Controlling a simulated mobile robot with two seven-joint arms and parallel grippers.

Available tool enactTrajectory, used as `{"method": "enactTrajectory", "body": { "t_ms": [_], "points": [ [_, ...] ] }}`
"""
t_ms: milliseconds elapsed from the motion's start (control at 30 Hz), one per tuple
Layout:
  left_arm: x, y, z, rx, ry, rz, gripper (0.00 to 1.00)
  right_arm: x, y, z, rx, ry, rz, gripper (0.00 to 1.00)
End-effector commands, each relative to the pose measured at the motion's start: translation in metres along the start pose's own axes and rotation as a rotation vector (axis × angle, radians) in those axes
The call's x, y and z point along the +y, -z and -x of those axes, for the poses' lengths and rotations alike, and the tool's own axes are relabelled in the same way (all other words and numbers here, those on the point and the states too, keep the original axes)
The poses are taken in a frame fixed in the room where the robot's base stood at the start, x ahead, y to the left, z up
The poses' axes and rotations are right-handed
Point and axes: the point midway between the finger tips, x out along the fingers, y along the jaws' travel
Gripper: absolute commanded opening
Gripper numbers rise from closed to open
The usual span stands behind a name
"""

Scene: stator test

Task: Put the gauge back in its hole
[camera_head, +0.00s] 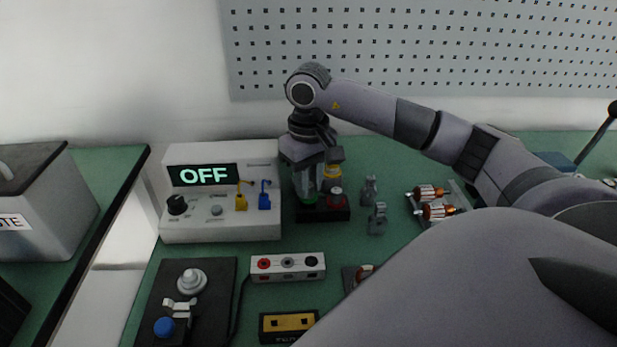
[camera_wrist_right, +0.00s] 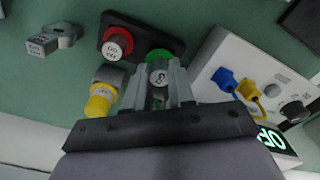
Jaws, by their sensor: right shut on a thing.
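My right gripper (camera_head: 308,180) points down over the left part of a black gauge block (camera_head: 338,215). It is shut on the green gauge (camera_wrist_right: 158,56), whose pale labelled top (camera_wrist_right: 158,76) shows between the fingers in the right wrist view. The green gauge is upright over the block's left end; I cannot tell how deep it sits in the hole, as the fingers hide part of it. The red gauge (camera_head: 335,194) stands in the block's other end; it also shows in the right wrist view (camera_wrist_right: 117,43). My left gripper is not in view.
A white tester (camera_head: 220,228) reading OFF stands left of the block, with yellow and blue plugs. A yellow-banded cylinder (camera_wrist_right: 100,101) stands close beside the gripper.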

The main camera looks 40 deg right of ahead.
Motion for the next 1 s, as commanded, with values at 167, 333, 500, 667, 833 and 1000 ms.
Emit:
{"method": "enactTrajectory", "body": {
  "t_ms": [167,333,500,667,833,1000],
  "points": [
    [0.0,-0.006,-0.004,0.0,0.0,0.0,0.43,0.0,0.0,-0.007,0.001,0.0,-0.001,0.0],
    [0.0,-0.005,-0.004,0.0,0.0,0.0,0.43,0.0,0.0,-0.007,0.001,0.0,-0.001,0.0],
    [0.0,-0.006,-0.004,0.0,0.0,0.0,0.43,0.0,0.0,-0.007,0.001,0.0,-0.001,0.0],
    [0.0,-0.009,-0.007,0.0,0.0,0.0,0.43,0.0,0.0,-0.012,0.001,0.0,-0.001,0.0],
    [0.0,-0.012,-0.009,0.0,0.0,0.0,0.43,0.0,0.0,-0.017,0.001,0.0,-0.001,0.0],
    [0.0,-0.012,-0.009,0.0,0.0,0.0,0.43,0.0,0.0,-0.016,0.001,0.0,-0.001,0.0]
  ]
}}
